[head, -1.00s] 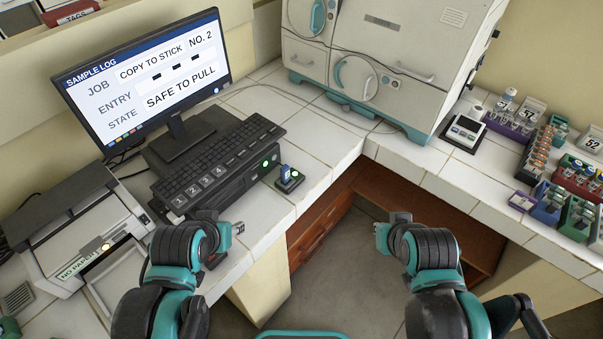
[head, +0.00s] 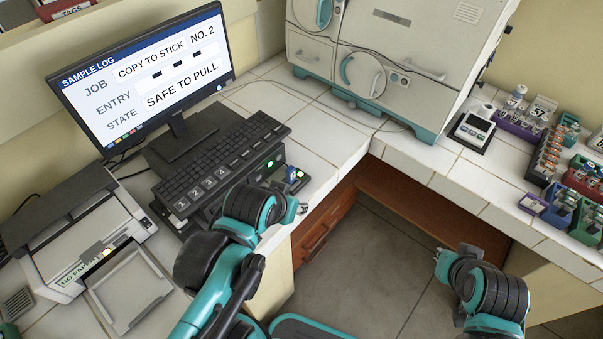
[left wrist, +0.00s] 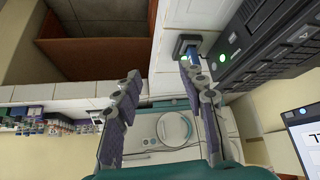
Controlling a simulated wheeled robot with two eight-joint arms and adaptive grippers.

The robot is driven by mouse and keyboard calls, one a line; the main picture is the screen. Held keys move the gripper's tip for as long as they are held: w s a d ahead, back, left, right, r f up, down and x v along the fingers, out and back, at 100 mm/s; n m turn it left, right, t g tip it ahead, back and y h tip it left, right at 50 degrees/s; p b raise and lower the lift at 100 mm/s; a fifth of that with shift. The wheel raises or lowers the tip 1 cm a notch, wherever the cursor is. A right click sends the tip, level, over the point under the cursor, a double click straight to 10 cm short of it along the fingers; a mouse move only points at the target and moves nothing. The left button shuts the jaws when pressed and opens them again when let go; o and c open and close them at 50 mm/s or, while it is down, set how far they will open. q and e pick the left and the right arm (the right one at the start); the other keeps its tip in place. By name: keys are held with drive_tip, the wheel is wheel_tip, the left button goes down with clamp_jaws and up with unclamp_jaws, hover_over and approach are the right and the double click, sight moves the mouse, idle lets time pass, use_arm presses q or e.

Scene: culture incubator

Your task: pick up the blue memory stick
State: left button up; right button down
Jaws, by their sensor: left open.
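The blue memory stick (head: 290,174) stands upright in a small black dock (head: 299,184) with a lit green light, near the counter's front edge. In the left wrist view the stick (left wrist: 194,58) shows beside the tip of the right-hand finger, partly hidden by it, and the dock (left wrist: 188,42) lies just beyond. My left gripper (head: 301,208) is close to the dock on its near side; its fingers (left wrist: 160,84) are apart, with nothing between them. My right gripper (head: 440,257) is over the floor at the lower right, away from the stick; its finger opening is unclear.
A black unit with numbered keys (head: 220,172) stands left of the dock. The monitor (head: 140,80) reads "SAFE TO PULL". A printer (head: 75,235) is at left, the incubator (head: 400,60) behind, and vial racks (head: 552,150) at right. The counter behind the dock is clear.

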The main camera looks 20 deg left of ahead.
use_arm(q)
drive_tip(key=w, duration=0.2)
drive_tip(key=m+g+h, duration=0.1)
drive_tip(key=m+g, duration=0.2)
hover_over(291, 174)
drive_tip(key=s, duration=0.2)
wheel_tip(291, 174, down, 5)
drive_tip(key=shift+w+a+f+m+p, duration=0.15)
drive_tip(key=shift+a+f+m+p, duration=0.15)
drive_tip(key=shift+a+f, duration=0.15)
drive_tip(key=b+x, duration=0.1)
drive_tip(key=x, duration=0.2)
drive_tip(key=b+x, duration=0.2)
drive_tip(key=x, duration=0.2)
drive_tip(key=shift+w+a, duration=0.2)
drive_tip(key=shift+w, duration=0.05)
drive_tip(key=shift+c, duration=0.6)
clamp_jaws()
